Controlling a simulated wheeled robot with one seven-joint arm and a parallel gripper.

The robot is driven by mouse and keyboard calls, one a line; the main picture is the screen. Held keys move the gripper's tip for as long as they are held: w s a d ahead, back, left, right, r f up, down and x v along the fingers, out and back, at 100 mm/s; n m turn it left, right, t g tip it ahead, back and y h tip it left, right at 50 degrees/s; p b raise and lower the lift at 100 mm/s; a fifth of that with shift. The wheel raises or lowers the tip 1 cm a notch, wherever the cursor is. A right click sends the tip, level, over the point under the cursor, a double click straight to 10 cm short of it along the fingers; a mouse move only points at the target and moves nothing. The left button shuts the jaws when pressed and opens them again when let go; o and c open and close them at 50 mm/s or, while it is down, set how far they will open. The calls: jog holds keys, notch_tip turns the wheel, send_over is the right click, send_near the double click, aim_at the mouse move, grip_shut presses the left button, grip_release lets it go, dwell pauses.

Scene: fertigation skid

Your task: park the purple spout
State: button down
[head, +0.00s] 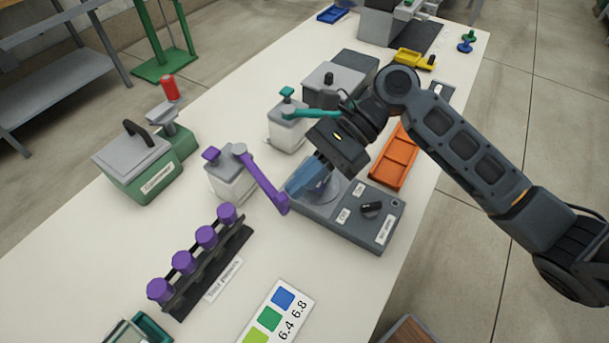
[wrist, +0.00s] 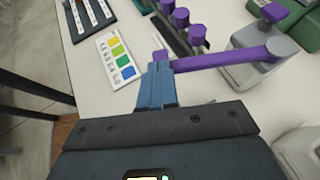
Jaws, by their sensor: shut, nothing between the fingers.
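The purple spout (head: 262,182) is a long arm on a white and grey dispenser (head: 232,183) with a purple knob. It slants down to the right, its tip by the left edge of a grey stirrer unit (head: 345,222). In the wrist view the purple spout (wrist: 225,57) runs left to the fingertips. My gripper (head: 293,190) has blue fingers, shut and empty, right beside the spout's tip; the wrist view shows the gripper (wrist: 157,68) there too. I cannot tell whether they touch. A clear vessel (head: 325,188) on the stirrer is partly hidden behind the fingers.
A second dispenser (head: 287,130) with a teal spout (head: 312,113) stands behind. A rack with several purple-capped bottles (head: 207,237) is in front left. An orange tray (head: 395,160) lies right of the stirrer. A colour chart (head: 275,312) lies in front.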

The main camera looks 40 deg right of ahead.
aim_at(284, 198)
jog(key=shift+s+a+f+m+t+b, duration=0.15)
jog(key=shift+a+m+t+b, duration=0.4)
jog(key=shift+a+m+t, duration=0.6)
jog(key=shift+a+r+n, duration=0.2)
jog(key=shift+a+n, duration=0.05)
jog(key=shift+a, duration=0.7)
jog(key=shift+d, duration=0.15)
jog(key=shift+w+d, duration=0.25)
jog(key=shift+d, duration=0.4)
jog(key=shift+d, duration=0.15)
